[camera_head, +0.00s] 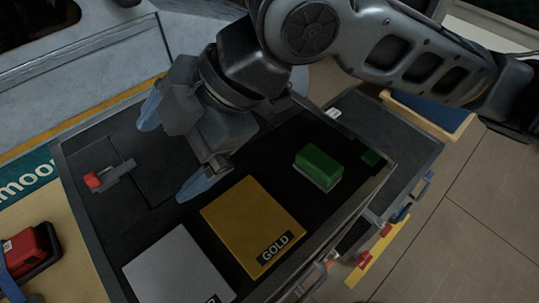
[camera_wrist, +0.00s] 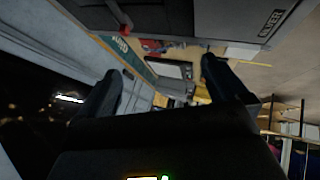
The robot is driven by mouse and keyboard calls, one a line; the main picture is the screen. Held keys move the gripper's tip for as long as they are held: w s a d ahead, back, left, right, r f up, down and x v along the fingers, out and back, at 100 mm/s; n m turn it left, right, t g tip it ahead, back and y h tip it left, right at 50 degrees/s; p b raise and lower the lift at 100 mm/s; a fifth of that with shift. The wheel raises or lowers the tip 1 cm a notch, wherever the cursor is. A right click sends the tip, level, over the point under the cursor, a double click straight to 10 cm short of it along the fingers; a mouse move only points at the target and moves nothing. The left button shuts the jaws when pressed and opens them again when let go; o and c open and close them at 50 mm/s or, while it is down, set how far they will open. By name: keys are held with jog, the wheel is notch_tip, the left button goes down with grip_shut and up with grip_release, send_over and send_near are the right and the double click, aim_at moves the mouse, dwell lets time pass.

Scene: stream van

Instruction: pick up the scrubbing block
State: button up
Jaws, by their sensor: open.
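A green block with a pale lower layer, likely the scrubbing block (camera_head: 318,165), lies at the right side of a dark tray (camera_head: 225,172) in the head view. My gripper (camera_head: 172,148) is over the left-middle part of the tray, left of the block and apart from it. Its two blue fingertips are spread wide with nothing between them. In the wrist view my gripper (camera_wrist: 160,84) also shows its fingers apart and empty. I cannot make out the green block in the wrist view.
A gold panel (camera_head: 252,225) labelled GOLD and a silver-grey panel (camera_head: 178,268) lie in the tray's front part. A red-tipped piece (camera_head: 93,181) is at its left. A small green piece (camera_head: 370,158) sits near the right rim. A red object (camera_head: 27,250) stands outside, lower left.

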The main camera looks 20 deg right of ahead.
jog(key=d+f+g+h, duration=0.1)
jog(key=d+f+h, duration=0.3)
jog(key=d, duration=0.5)
jog(key=g+h, duration=0.1)
jog(key=h, duration=0.3)
send_over(316, 163)
jog(key=shift+w+a+f+p, duration=0.1)
jog(key=shift+a+f+p, duration=0.3)
jog(key=shift+f, duration=0.35)
jog(key=shift+d+f, duration=0.2)
jog(key=shift+d, duration=0.05)
jog(key=shift+f, duration=0.4)
jog(key=shift+d+f+p, duration=0.15)
jog(key=shift+f+p, duration=0.35)
jog(key=shift+f, duration=2.85)
jog(key=c, duration=0.7)
jog(key=shift+r, duration=0.1)
